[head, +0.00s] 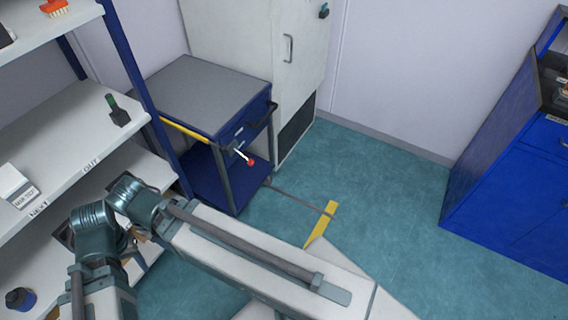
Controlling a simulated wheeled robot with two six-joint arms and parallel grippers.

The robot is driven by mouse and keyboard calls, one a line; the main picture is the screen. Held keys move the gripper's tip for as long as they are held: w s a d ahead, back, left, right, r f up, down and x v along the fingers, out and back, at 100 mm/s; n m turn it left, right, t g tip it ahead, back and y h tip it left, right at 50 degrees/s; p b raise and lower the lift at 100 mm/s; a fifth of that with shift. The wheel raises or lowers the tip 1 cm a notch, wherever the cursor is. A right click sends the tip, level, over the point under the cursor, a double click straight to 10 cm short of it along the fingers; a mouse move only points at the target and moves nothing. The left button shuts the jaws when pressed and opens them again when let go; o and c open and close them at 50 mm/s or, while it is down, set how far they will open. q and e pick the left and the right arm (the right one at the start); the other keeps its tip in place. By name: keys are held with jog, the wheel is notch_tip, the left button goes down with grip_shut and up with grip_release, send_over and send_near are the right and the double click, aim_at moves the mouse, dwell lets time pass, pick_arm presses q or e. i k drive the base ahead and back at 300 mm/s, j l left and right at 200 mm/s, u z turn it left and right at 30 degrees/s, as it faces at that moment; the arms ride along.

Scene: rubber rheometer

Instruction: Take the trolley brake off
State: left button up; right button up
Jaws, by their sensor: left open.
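The blue trolley (205,96) with a grey top stands against the shelf, left of centre. A lever with a red knob (250,161) and a pale shaft sticks out near its front right corner, probably the brake. The knob points down and to the right. A dark handle (264,118) is on the trolley's right side. My left arm (250,240) crosses the lower picture, in front of the shelf and below the trolley. My left gripper is open, but its fingers are hard to make out. No gripper touches the red knob. My right gripper is not seen.
White shelves (62,105) with blue posts stand at the left, close to my arm. A tall white cabinet (258,50) is behind the trolley. A blue bench (515,165) is at the right. The green floor (385,185) between is clear, with a yellow marking (321,225).

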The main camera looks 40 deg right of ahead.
aim_at(250, 162)
jog(key=z, duration=1.25)
